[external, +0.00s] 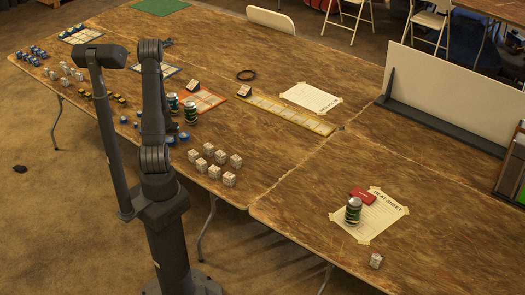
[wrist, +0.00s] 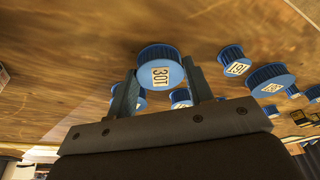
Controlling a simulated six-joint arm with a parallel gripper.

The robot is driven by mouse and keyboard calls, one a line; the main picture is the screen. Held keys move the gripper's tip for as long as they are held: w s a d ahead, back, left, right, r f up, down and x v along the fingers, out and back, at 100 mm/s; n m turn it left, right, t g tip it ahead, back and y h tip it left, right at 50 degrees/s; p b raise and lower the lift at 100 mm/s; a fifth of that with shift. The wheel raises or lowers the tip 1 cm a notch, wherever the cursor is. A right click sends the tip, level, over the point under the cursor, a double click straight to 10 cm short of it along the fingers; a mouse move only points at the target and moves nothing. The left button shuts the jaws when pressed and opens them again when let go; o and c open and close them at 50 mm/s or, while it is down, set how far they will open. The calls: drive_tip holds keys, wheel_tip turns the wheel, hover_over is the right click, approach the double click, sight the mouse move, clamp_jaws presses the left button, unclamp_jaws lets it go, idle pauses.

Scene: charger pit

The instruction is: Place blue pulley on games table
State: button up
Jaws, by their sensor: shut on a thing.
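Other blue pulleys, such as one (wrist: 232,60) with a smaller label and a wider one (wrist: 271,80), stand to the right on the brown wood. More blue pieces show behind the fingers, partly hidden. In the external view my gripper is mostly hidden by the arm, near blue pulleys (external: 183,136) on the worn wooden table (external: 290,140). Whether the held pulley touches the table, I cannot tell.
Several white cubes (external: 208,149) lie near the front edge. A can (external: 353,211) stands on the heat sheet (external: 385,213) at right.

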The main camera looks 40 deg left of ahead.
drive_tip(key=shift+f, duration=0.1)
drive_tip(key=o, duration=1)
drive_tip(key=v, duration=1.2)
drive_tip(key=x, duration=1.2)
